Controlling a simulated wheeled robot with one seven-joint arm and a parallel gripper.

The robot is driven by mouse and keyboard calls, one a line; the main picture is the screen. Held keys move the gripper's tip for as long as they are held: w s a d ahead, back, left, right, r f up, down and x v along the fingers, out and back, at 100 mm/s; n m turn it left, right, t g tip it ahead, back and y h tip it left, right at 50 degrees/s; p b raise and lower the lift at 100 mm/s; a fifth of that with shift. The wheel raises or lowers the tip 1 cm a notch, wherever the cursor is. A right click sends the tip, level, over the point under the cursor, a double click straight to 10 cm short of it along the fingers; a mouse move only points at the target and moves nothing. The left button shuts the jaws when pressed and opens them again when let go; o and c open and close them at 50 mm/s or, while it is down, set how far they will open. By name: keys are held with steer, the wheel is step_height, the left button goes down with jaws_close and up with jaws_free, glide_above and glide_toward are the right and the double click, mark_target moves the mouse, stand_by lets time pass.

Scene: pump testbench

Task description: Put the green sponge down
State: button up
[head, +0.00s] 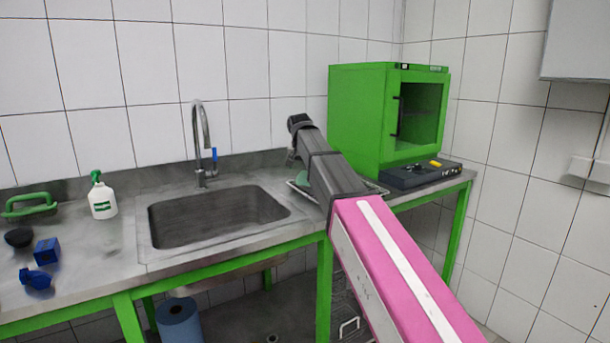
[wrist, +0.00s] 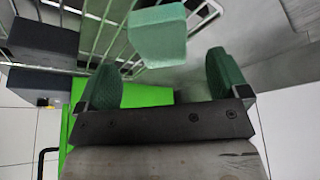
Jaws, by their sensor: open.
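The green sponge (wrist: 158,38) is a pale green block at the top middle of the wrist view, by the wires of the rack (wrist: 102,28). My gripper (wrist: 160,68) is open, with one dark green finger pad on each side of the sponge. Gaps show between the sponge and both pads. In the head view my arm's dark end hangs over the rack (head: 302,186), between the sink and the green cabinet. It hides most of the rack there, and I cannot clearly make out the sponge in that view.
The green cabinet (head: 361,120) stands close right of my arm, with a black device (head: 420,175) in front of it. The sink (head: 215,217) and tap (head: 203,145) are to the left. A spray bottle (head: 102,198) and blue parts (head: 46,252) stand further left.

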steer(key=v, duration=0.6)
steer(key=shift+s+r, duration=0.1)
